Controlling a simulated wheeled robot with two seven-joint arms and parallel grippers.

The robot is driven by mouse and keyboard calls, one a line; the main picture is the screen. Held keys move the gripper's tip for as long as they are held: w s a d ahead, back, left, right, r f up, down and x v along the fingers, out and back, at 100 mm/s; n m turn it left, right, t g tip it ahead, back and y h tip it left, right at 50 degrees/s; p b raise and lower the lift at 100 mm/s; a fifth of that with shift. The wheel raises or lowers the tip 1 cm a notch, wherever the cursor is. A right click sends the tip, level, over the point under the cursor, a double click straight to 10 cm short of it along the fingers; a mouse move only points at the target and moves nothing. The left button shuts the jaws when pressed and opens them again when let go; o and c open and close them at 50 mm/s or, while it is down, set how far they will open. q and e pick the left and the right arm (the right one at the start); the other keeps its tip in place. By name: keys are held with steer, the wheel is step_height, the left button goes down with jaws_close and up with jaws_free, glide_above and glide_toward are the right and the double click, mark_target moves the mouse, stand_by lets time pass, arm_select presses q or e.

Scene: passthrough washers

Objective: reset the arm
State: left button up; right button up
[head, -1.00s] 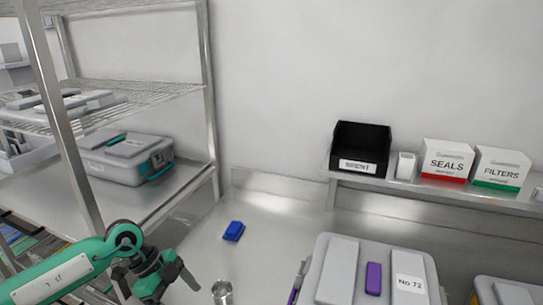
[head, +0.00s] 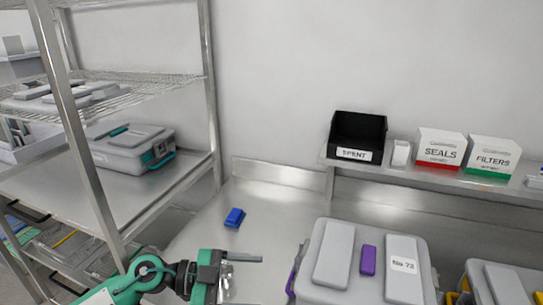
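My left gripper (head: 244,284) is at the bottom of the head view, over the metal counter (head: 285,210). One dark finger points right from the upper end of its green body, standing well out to the side, so it looks open; the other finger is mostly hidden or below the frame. A small shiny metal cup (head: 226,287) shows beside this finger, partly cut off and covered; I cannot tell whether they touch. My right gripper is not in view.
A blue block (head: 234,217) lies on the counter. A grey case marked No 72 (head: 338,255) stands right of the gripper, with a yellow-trimmed case (head: 497,284) beyond. A metal rack (head: 212,110) is left. A wall shelf holds a black SPENT bin (head: 357,137) and SEALS and FILTERS boxes.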

arm_select(q)
step_height(320, 180, up, 6)
steer(key=w+n+t+h, duration=0.25)
steer(key=n+t, duration=0.25)
steer(key=t, duration=0.4)
steer(key=w+a+f+n+t+y, duration=0.2)
steer(key=a+n+t+y, duration=0.45)
steer(key=n+t, duration=0.3)
steer(key=s+a+f+n+g+y, duration=0.35)
steer(key=a+f+y, duration=0.2)
steer(key=f, duration=0.25)
steer(key=s+a+f+n+g+y, duration=0.2)
steer(key=s+a+f+n+y, duration=0.15)
steer(key=f+y, duration=0.35)
steer(key=s+a+f+m+g, duration=0.1)
steer(key=s+f+g, duration=0.45)
steer(key=s, duration=0.35)
steer(key=s+a+f+g, duration=0.2)
steer(key=s+f+g, duration=0.4)
steer(key=s, duration=0.4)
steer(key=s+f+x, duration=0.1)
steer(key=s+x, duration=0.2)
steer(key=x, duration=1.3)
steer(key=s+x, duration=0.3)
steer(key=x, duration=1.3)
steer(key=s+a+f+g, duration=0.1)
steer(key=s+a+f, duration=0.1)
steer(key=s+f, duration=1.6)
steer(key=shift+s+a, duration=0.3)
steer(key=shift+s, duration=0.55)
